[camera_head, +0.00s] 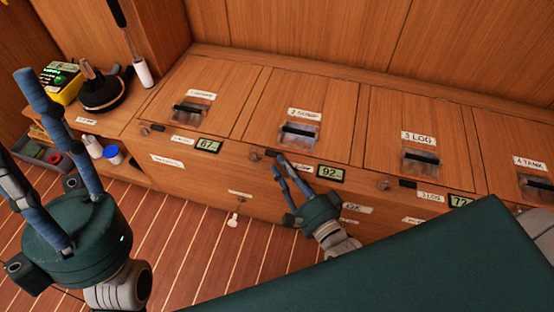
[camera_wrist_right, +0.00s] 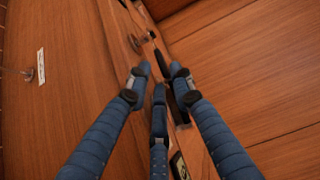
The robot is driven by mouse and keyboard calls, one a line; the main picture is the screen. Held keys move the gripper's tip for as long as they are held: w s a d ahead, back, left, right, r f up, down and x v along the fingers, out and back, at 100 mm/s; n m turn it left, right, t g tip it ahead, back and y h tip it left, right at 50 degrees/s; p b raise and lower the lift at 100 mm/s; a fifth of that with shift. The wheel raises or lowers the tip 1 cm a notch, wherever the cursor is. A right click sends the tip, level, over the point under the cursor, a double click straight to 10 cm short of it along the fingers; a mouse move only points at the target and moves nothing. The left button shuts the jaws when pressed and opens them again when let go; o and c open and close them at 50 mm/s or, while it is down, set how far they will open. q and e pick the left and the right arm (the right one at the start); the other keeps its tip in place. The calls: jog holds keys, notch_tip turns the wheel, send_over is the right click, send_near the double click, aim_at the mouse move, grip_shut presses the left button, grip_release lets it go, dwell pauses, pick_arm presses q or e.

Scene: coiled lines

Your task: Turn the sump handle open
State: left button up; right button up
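The lid labelled 2 SUMP (camera_head: 262,108) has a black bar handle (camera_head: 299,130) in a clear recess. Below it on the front face are a small round knob (camera_head: 255,155), a black strip (camera_head: 272,153) and a display reading 92 (camera_head: 331,174). My right gripper (camera_head: 286,166) is at that front edge, between strip and display, its slim blue fingers apart. In the right wrist view, its fingertips (camera_wrist_right: 160,77) stand apart around dark parts at the edge; I cannot tell whether they touch. My left gripper (camera_head: 48,115) is open and empty at the left, above the floor.
Similar lids labelled 3 LOG (camera_head: 385,112) and 4 TANK (camera_head: 525,148) lie to the right. A yellow device (camera_head: 62,82) and a black round item (camera_head: 103,95) stand at the left end. My dark green body covers the lower right.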

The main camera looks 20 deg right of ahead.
aim_at(277, 165)
jog(key=shift+w+a+b, duration=0.2)
jog(key=shift+w, duration=0.7)
jog(key=shift+w+a+b, duration=0.15)
jog(key=shift+w, duration=0.75)
grip_shut()
